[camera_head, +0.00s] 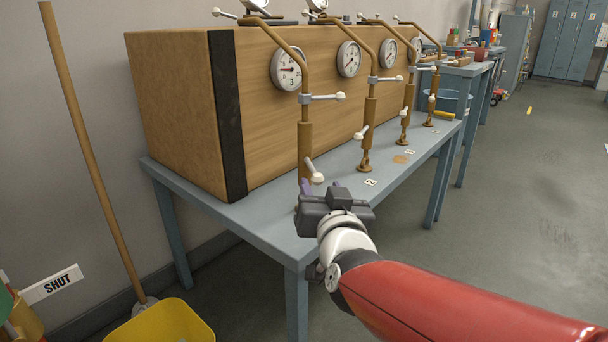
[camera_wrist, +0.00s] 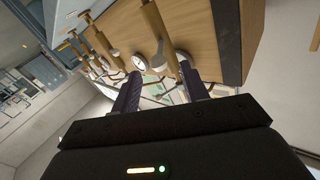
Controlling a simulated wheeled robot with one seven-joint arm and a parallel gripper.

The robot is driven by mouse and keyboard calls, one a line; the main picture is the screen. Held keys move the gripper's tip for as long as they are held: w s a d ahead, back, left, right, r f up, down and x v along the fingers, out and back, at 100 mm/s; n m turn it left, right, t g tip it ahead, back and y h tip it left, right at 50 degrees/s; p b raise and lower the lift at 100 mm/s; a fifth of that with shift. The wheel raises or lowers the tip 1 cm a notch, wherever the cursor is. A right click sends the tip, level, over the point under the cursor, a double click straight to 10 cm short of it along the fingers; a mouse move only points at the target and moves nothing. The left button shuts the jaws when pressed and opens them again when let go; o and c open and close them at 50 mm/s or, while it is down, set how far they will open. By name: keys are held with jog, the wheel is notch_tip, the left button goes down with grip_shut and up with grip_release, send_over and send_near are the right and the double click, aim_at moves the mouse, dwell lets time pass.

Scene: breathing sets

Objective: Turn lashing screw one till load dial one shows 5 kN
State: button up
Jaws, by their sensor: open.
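Lashing screw one (camera_head: 304,145) is the nearest brass upright, standing at the near end of the bench. It has a white-knobbed cross handle midway up and another white knob (camera_head: 317,177) low down. Load dial one (camera_head: 287,68) is the nearest round white dial on the crate face, partly crossed by the screw's bent top; its needle is too small to read surely. My gripper (camera_head: 319,187) is low in front of the screw's foot and hides part of it. In the wrist view its two dark fingers (camera_wrist: 160,82) are apart, with a brass screw (camera_wrist: 159,32) beyond the gap.
The large wooden crate (camera_head: 170,100) stands on the blue-grey bench (camera_head: 260,225). Several similar screws and dials run along it to the right, close behind screw one. The floor at right is open.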

aim_at(319, 180)
jog(key=w, duration=0.4)
jog(key=w+a, duration=0.1)
jog(key=w, duration=0.1)
jog(key=shift+w+a, duration=0.1)
jog(key=shift+w, duration=0.2)
grip_shut()
